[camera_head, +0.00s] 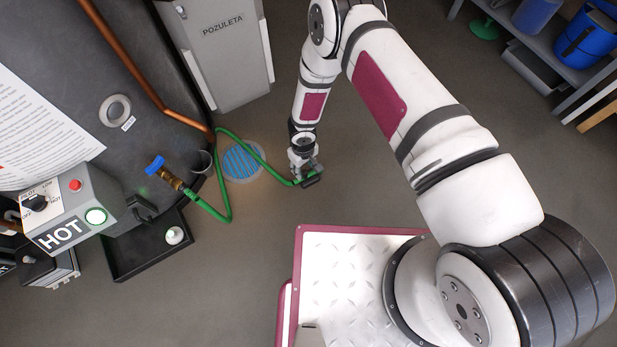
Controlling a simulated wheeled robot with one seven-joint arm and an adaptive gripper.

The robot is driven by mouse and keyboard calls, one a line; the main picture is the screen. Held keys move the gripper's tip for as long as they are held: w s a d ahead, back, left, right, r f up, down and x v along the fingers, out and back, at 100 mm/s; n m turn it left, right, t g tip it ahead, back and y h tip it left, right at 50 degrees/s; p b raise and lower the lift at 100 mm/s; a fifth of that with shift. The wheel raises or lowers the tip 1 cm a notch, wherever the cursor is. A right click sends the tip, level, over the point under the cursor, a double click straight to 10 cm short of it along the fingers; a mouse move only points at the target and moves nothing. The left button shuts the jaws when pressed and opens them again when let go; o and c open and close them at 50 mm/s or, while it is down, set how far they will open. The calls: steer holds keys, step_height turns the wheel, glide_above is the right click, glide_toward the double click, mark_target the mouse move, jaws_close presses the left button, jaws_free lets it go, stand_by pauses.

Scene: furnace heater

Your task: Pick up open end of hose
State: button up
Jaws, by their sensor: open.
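A green hose (222,165) runs from the brass valve with a blue handle (155,165) on the dark tank. It hangs in a loop and then crosses over the blue floor drain to its free end. My gripper (309,181) is at that free end, low over the floor right of the drain. The jaws are open and point down. The hose end is at or between the fingers. The gripper body partly hides it, so contact cannot be told.
The dark tank (60,70) with a copper pipe (130,60) stands at left, above a black tray (150,245). A control box (65,215) reads HOT. A grey cabinet (218,60) stands behind. Shelves with blue containers (590,35) are at upper right. Floor right of the gripper is clear.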

mark_target(305, 172)
step_height(305, 172, down, 5)
steer(key=shift+d+r+b, duration=0.15)
steer(key=shift+r+b, duration=0.05)
steer(key=shift+b, duration=1)
steer(key=shift+r, duration=0.1)
steer(key=shift+c, duration=0.2)
jaws_close()
